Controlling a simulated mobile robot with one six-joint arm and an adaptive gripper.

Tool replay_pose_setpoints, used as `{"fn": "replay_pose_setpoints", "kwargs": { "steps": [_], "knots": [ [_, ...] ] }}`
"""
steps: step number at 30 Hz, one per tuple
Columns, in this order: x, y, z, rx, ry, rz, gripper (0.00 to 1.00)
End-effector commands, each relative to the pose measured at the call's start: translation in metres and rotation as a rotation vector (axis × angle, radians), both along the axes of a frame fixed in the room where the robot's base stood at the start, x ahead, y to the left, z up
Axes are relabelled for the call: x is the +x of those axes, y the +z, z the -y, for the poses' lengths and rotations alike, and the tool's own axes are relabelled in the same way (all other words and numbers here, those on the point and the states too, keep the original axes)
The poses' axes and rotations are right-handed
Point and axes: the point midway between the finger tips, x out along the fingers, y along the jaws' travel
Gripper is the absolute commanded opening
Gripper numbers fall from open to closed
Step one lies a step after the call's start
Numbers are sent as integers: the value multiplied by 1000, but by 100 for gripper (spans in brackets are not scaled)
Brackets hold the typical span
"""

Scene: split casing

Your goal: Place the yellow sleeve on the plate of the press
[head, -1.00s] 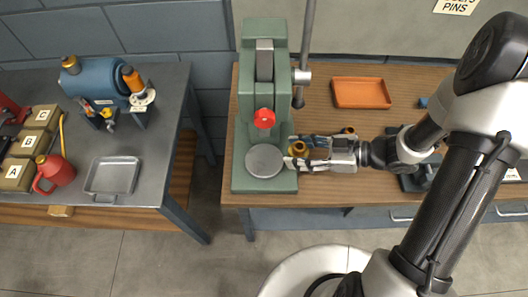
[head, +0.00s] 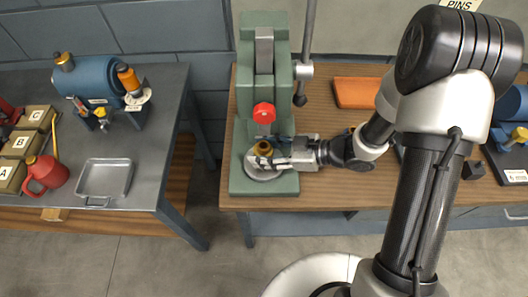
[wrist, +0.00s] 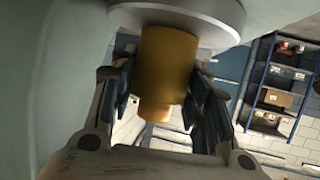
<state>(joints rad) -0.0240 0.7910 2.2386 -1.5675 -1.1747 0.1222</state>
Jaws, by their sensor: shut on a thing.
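The yellow sleeve (head: 264,148) is between the fingers of my gripper (head: 270,160), which is shut on it. In the head view it is over the round grey plate (head: 256,176) at the foot of the green press (head: 250,100). The gripper reaches in from the right and covers part of the plate. In the wrist view the sleeve (wrist: 165,65) is a wide cylinder with a narrower end, between both fingers. Its wide end meets or nearly meets a grey disc (wrist: 215,15), apparently the plate. I cannot tell whether they touch.
The press's red knob (head: 264,113) is just above the sleeve, and a lever (head: 306,60) rises on its right. An orange tray (head: 358,92) lies behind my arm. The left bench holds a metal tray (head: 105,178) and red can (head: 45,173).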

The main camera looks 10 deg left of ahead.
Motion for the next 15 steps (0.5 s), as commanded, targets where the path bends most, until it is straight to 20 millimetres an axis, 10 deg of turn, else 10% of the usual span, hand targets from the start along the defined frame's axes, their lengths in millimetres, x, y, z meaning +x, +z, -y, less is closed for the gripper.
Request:
{"fn": "replay_pose_setpoints", "kwargs": {
  "steps": [9,10,15],
  "knots": [
    [1,-1,0,4,0,2,0],
    [0,-1,0,1,-1,1,45],
    [0,-1,0,1,-1,1,57]
  ]
}}
